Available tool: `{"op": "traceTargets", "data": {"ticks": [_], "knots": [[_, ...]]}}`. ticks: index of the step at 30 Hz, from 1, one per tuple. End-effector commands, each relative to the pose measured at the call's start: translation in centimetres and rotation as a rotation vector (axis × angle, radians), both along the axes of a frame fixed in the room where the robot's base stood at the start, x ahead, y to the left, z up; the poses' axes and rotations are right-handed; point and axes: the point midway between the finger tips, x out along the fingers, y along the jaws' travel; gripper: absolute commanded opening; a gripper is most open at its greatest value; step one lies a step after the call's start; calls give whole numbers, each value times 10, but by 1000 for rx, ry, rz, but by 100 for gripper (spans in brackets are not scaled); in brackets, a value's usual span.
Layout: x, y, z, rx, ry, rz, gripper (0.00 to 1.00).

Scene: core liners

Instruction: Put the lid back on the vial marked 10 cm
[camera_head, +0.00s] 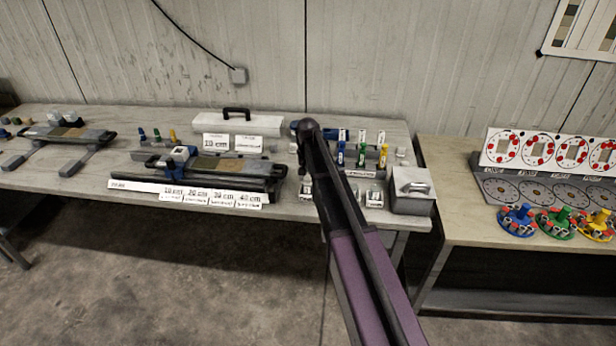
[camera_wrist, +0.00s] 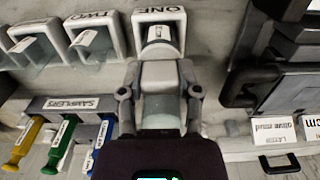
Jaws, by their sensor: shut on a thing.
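My gripper (camera_wrist: 160,92) is shut on a pale grey, block-like piece (camera_wrist: 160,75), with one finger on each side; I cannot tell if it is the lid. A greenish translucent part (camera_wrist: 160,112) shows just nearer the palm. Directly beyond the fingers is a white-framed holder marked ONE (camera_wrist: 160,15) with a small label inside. In the head view my gripper is mostly hidden behind my arm, over the table near the holders. A card reading 10 cm (camera_head: 172,192) stands at the table's front edge; no vial marked 10 cm is readable.
Holders marked TWO (camera_wrist: 95,35) and a third (camera_wrist: 35,45) stand beside ONE. A SAMPLERS rack (camera_wrist: 70,103) holds blue, green and yellow samplers. A grey box (camera_head: 411,190) is at the table's right end. A dark tray (camera_head: 215,165) lies left of my arm.

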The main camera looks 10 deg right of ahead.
Motion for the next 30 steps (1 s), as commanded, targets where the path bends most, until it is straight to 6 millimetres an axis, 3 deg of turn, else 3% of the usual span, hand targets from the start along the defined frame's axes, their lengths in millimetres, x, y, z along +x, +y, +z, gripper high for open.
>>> {"op": "traceTargets", "data": {"ticks": [9, 10, 14, 23, 25, 30], "knots": [[0, 0, 0, 0, 0, 0, 28], [0, 0, 0, 0, 0, 0, 47], [0, 0, 0, 0, 0, 0, 84], [0, 0, 0, 0, 0, 0, 84], [0, 0, 0, 0, 0, 0, 100], [0, 0, 0, 0, 0, 0, 100]]}}
